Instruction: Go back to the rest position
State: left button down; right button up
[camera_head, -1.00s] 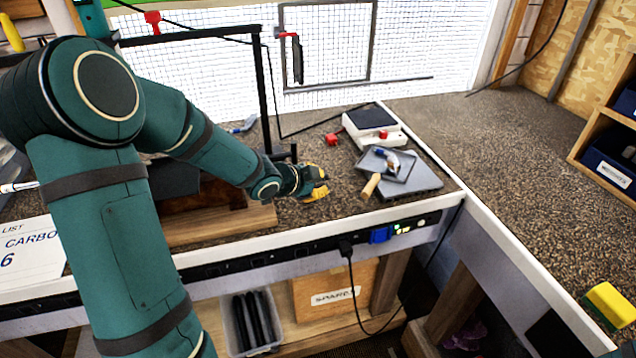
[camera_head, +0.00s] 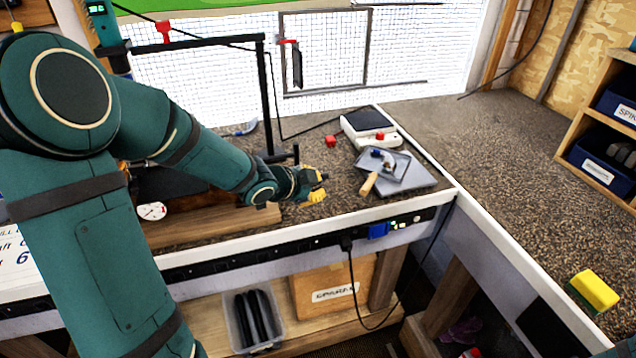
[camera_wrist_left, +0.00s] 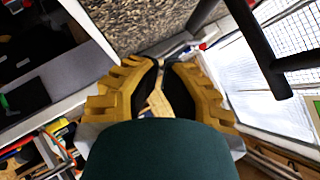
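My left gripper (camera_head: 317,188), with yellow fingers and dark pads, hangs over the bench at the left of the grey tray. In the left wrist view its fingertips (camera_wrist_left: 161,64) come together, with nothing clearly held. A small tan patch shows between the pads; I cannot tell what it is. My green left arm reaches in from the left and hides part of the bench. My right gripper is not in view.
A grey tray (camera_head: 408,184) with a wooden-handled tool (camera_head: 369,184) lies near the bench front. A white scale-like device (camera_head: 372,134) stands behind it. A black frame (camera_head: 268,95) rises behind the gripper. A yellow sponge (camera_head: 596,291) sits at right; the right bench is mostly clear.

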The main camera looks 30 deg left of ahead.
pick_arm(q)
jog(key=v, duration=0.2)
jog(key=p+v, duration=0.1)
jog(key=f+v, duration=0.1)
jog(key=v, duration=0.1)
jog(key=shift+s+d+r+p, duration=0.1)
jog(key=shift+s+r+p, duration=0.1)
jog(key=shift+s, duration=0.15)
jog(key=shift+s+d+r+p, duration=0.1)
jog(key=shift+s+p, duration=0.1)
jog(key=shift+s, duration=0.15)
jog(key=shift+f, duration=0.1)
jog(key=s+d+f+n+g+h, duration=0.2)
jog(key=d+f+n+g, duration=0.2)
jog(key=d+f+n, duration=0.75)
jog(key=s+d+f+g, duration=0.2)
jog(key=s+d+f, duration=0.3)
jog(key=f, duration=0.2)
jog(key=s+d+f+n+g, duration=0.1)
jog(key=s+d+f+g, duration=0.2)
jog(key=d+f, duration=0.3)
notch_tip(320, 180, down, 2)
jog(key=shift+s+d+f, duration=0.1)
jog(key=shift+s+d, duration=0.2)
jog(key=shift+s, duration=0.6)
jog(key=shift+a, duration=0.1)
